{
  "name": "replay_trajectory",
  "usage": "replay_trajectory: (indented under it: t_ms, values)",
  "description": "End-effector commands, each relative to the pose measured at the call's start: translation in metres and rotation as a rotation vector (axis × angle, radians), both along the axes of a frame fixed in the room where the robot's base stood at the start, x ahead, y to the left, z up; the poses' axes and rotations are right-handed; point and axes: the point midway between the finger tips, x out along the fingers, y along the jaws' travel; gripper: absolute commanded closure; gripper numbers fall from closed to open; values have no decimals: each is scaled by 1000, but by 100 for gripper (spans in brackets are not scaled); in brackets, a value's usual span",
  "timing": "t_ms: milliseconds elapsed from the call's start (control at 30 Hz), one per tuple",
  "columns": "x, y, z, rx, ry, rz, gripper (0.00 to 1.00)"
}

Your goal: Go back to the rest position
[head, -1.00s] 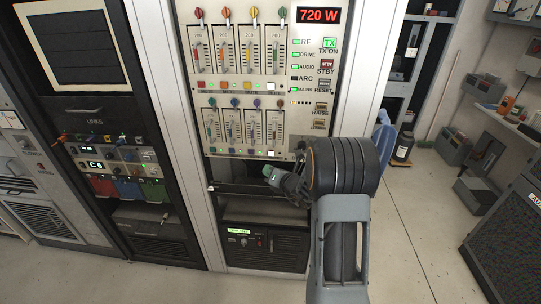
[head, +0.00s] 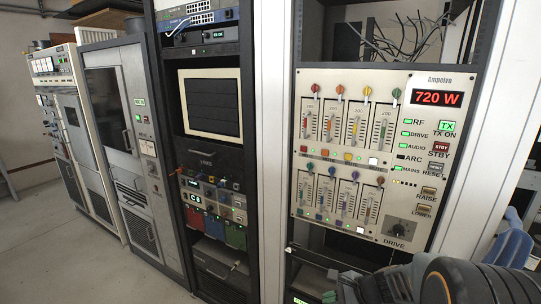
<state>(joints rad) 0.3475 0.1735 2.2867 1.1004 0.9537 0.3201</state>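My gripper (head: 345,288) is at the bottom right of the head view, in front of the rack just below the transmitter panel (head: 350,235). It is small, dark and partly cut off by the lower edge, so I cannot tell if its fingers are open or shut. A small green patch shows beside its tip. The thick dark wrist of my arm fills the lower right corner.
A black rack with a blank framed screen (head: 211,102) and a patch-cable unit (head: 213,196) stands left of the panel. Grey cabinets (head: 120,150) line the wall further left. Loose cables (head: 410,40) hang above the panel. The floor (head: 70,255) at lower left is clear.

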Motion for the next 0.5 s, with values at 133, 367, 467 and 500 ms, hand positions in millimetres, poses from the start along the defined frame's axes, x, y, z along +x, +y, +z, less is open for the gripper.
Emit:
replay_trajectory:
  t_ms: [133, 367, 467, 500]
  values:
    - [-55, 3, 15, -359, -148, 490, 100]
    - [-107, -20, 51, -863, -330, 1086, 100]
    - [-116, -23, 69, -1002, -382, 1187, 100]
    - [-118, -22, 76, -1039, -404, 1205, 100]
